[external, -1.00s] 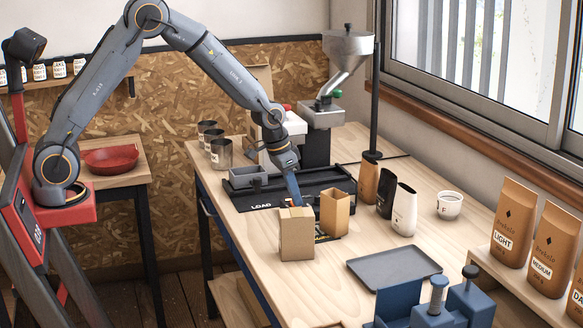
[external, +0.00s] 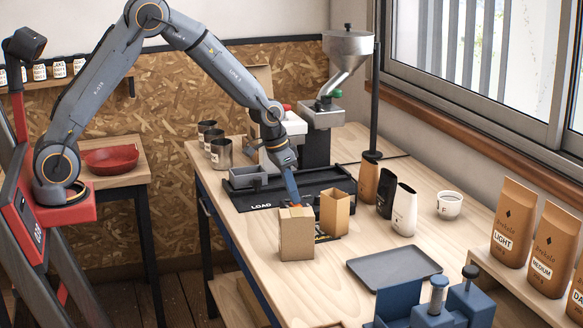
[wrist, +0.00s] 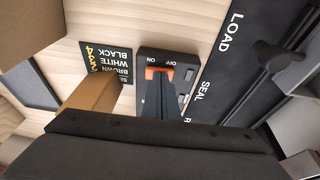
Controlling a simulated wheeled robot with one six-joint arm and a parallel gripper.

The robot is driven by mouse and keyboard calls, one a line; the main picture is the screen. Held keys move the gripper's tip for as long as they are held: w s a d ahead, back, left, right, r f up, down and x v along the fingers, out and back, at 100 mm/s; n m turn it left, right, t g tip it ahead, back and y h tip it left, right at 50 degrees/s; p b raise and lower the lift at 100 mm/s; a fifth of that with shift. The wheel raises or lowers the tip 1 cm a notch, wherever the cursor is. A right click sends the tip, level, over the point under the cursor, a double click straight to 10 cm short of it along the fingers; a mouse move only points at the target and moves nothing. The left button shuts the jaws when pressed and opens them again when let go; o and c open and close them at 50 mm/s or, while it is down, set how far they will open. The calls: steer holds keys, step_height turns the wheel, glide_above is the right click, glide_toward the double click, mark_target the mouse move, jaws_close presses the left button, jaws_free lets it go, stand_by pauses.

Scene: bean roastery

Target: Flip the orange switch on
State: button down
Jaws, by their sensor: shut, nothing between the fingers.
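The orange switch (wrist: 160,72) sits on a small dark box (wrist: 186,73) on the table, with ON and OFF printed upside down beside it in the wrist view. My gripper (wrist: 160,82) is shut and empty, its fingertips over or right beside the orange part; I cannot tell whether they touch. The fingers hide part of the switch, so its setting is unclear. In the external view my gripper (external: 294,199) points down behind a cardboard box, and the switch box is mostly hidden.
A printed black card (wrist: 107,62) is beside the switch box. A grey tray (external: 393,268) lies to the right.

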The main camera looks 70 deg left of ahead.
steer(key=shift+r+p, duration=0.4)
steer(key=shift+r, duration=0.2)
steer(key=r+p, duration=0.1)
steer(key=r, duration=0.3)
steer(key=shift+a+p, duration=0.2)
steer(key=shift+p, duration=0.1)
steer(key=b+v, duration=0.2)
steer(key=v, duration=0.7)
steer(key=shift+d, duration=0.25)
steer(key=shift+s+f+b, duration=0.1)
steer(key=shift+f+b, duration=0.05)
steer(key=shift+b, duration=0.15)
steer(key=w+m+g+b, duration=0.1)
steer(key=m, duration=0.5)
steer(key=w+m+g+b, duration=0.1)
steer(key=m, duration=0.5)
steer(key=w+m+g+h+b, duration=0.1)
steer(key=m, duration=0.5)
steer(key=shift+w+a+r+b, duration=0.2)
steer(key=shift+r+b, duration=0.05)
steer(key=shift+b, duration=0.15)
